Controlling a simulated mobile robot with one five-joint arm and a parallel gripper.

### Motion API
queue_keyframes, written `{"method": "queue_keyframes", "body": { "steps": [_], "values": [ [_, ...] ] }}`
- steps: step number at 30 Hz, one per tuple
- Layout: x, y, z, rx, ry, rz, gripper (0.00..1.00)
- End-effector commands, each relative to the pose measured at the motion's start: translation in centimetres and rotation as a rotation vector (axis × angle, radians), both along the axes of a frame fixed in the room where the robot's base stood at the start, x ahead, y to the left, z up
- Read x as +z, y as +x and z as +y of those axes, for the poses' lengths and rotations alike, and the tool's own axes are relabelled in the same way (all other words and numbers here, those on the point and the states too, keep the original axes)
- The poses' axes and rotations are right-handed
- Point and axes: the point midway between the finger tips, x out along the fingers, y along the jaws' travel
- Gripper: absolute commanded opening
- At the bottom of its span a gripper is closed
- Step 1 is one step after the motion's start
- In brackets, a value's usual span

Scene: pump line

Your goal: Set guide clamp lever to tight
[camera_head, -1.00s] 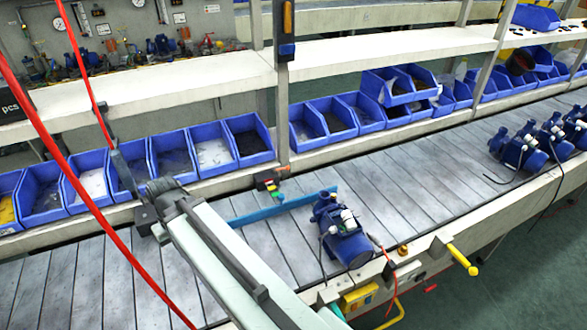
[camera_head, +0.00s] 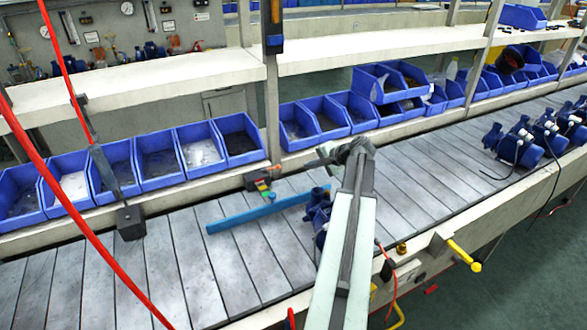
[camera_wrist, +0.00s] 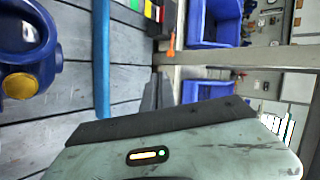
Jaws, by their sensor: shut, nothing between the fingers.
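The blue guide rail (camera_head: 258,211) lies slantwise over the slatted conveyor and shows upright in the wrist view (camera_wrist: 101,60). At its far side, by the conveyor edge, is a small dark clamp block (camera_head: 257,179) with a red, yellow and green strip (camera_wrist: 150,10). A small orange lever (camera_wrist: 171,46) sticks out beside that strip in the wrist view. Its exact setting is unclear. My gripper (camera_head: 322,160) is over the conveyor, right of the clamp in the head view. Its dark fingers (camera_wrist: 157,92) are shut and empty, apart from the lever.
A blue pump (camera_head: 318,212) stands on the conveyor, partly behind my arm; it shows at left in the wrist view (camera_wrist: 25,50). Blue bins (camera_head: 240,140) line the far side. A yellow handle (camera_head: 463,255) juts from the near edge. A red hose (camera_head: 75,215) crosses the left.

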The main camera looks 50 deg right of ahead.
Motion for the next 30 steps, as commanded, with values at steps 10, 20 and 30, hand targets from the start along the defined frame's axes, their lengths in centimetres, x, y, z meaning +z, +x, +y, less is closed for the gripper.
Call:
{"method": "queue_keyframes", "body": {
  "steps": [10,20,30],
  "values": [
    [-5.0,5.4,0.3,0.006,-0.001,0.003,0.0],
    [-6.7,10.6,0.6,0.005,-0.001,0.002,0.0],
    [-6.8,11.6,0.8,0.005,-0.001,0.003,0.0]
  ]
}}
